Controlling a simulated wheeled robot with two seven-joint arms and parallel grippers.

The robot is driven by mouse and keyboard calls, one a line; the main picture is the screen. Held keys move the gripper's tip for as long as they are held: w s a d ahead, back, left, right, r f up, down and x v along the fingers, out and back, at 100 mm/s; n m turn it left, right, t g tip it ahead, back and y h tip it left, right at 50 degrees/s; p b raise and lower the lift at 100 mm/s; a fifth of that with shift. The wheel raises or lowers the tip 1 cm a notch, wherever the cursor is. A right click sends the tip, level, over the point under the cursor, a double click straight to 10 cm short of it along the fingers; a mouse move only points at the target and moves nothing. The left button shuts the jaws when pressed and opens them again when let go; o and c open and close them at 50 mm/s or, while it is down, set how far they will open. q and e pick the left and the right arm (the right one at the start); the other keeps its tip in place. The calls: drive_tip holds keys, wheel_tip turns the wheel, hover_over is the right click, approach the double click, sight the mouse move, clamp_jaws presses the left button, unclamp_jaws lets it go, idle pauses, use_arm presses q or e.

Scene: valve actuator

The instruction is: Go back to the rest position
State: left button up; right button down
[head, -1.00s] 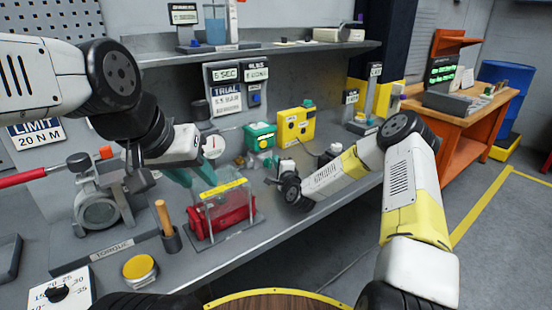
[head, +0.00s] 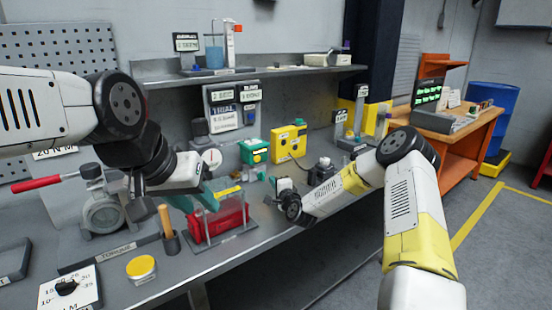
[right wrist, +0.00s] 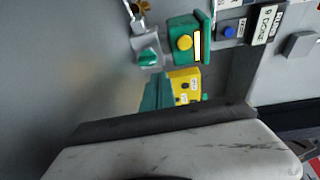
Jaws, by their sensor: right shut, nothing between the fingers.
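My left gripper (head: 208,198), with teal fingers, hangs just above the red box-like part (head: 220,220) on the bench. Whether its fingers are open or shut is not clear, and I cannot tell whether they touch anything. My right arm reaches in from the right over the bench edge. My right gripper (head: 272,190) is near the back middle of the bench and is small in the head view. In the right wrist view its teal finger (right wrist: 155,93) shows, and the gripper is shut and empty. A dark band and pale link of mine hide the lower part of that view.
A green box (head: 254,151) and a yellow box (head: 289,142) stand behind my right gripper.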

drive_tip(key=s+d+r+n+g+h, duration=0.2)
drive_tip(key=s+d+r+n+g, duration=0.15)
drive_tip(key=s+r+n, duration=0.45)
drive_tip(key=s+d+r+n+g+h, duration=0.1)
drive_tip(key=s+d+r+n+g, duration=0.3)
drive_tip(key=s+r, duration=0.75)
drive_tip(key=s+d+r+n+g, duration=0.1)
drive_tip(key=s+d, duration=0.2)
drive_tip(key=s, duration=1)
drive_tip(key=s+d+r+n+g, duration=0.1)
drive_tip(key=s+d, duration=0.3)
drive_tip(key=s, duration=1)
drive_tip(key=shift+d+r+n+h, duration=0.15)
drive_tip(key=shift+r+n+h, duration=0.15)
drive_tip(key=shift+r, duration=0.15)
drive_tip(key=shift+g, duration=0.25)
